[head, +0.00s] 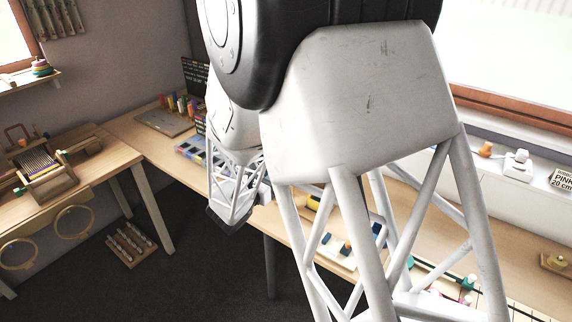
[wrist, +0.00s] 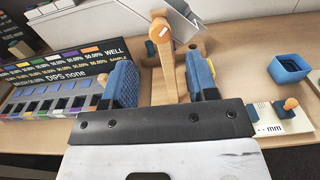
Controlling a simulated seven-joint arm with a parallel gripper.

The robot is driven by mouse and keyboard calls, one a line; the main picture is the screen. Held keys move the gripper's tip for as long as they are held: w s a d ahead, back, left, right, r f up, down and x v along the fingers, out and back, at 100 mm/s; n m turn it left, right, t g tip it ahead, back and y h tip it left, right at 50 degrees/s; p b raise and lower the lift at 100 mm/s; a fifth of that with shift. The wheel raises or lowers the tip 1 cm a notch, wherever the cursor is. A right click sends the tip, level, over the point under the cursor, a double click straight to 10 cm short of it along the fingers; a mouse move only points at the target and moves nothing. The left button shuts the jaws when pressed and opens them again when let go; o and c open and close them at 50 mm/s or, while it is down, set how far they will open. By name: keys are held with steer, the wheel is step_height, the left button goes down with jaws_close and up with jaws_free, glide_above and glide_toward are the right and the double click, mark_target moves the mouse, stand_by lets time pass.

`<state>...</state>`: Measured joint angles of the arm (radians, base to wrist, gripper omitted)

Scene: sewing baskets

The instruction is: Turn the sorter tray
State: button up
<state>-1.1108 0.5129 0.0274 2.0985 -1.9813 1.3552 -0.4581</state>
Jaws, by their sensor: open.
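A long tray (wrist: 58,112) with a row of small wells and dark label strips lies at the left in the wrist view; it looks like the sorter tray, but I cannot be sure. In the head view a multicoloured tray (head: 190,147) is partly hidden behind my arm. My gripper (wrist: 160,68) is open, with its blue finger pads apart. A wooden upright with an orange top (wrist: 165,50) shows between the pads; I cannot tell whether either pad touches it.
A blue square cup (wrist: 288,68) and a white plate with an orange knob (wrist: 270,118) stand to the right in the wrist view. A wall rises behind the bench. In the head view, a side table (head: 110,150) with a wooden loom-like frame (head: 45,178) stands left.

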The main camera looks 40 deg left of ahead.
steer(key=shift+w, duration=0.15)
steer(key=shift+w, duration=3.75)
steer(key=shift+c, duration=0.3)
jaws_close()
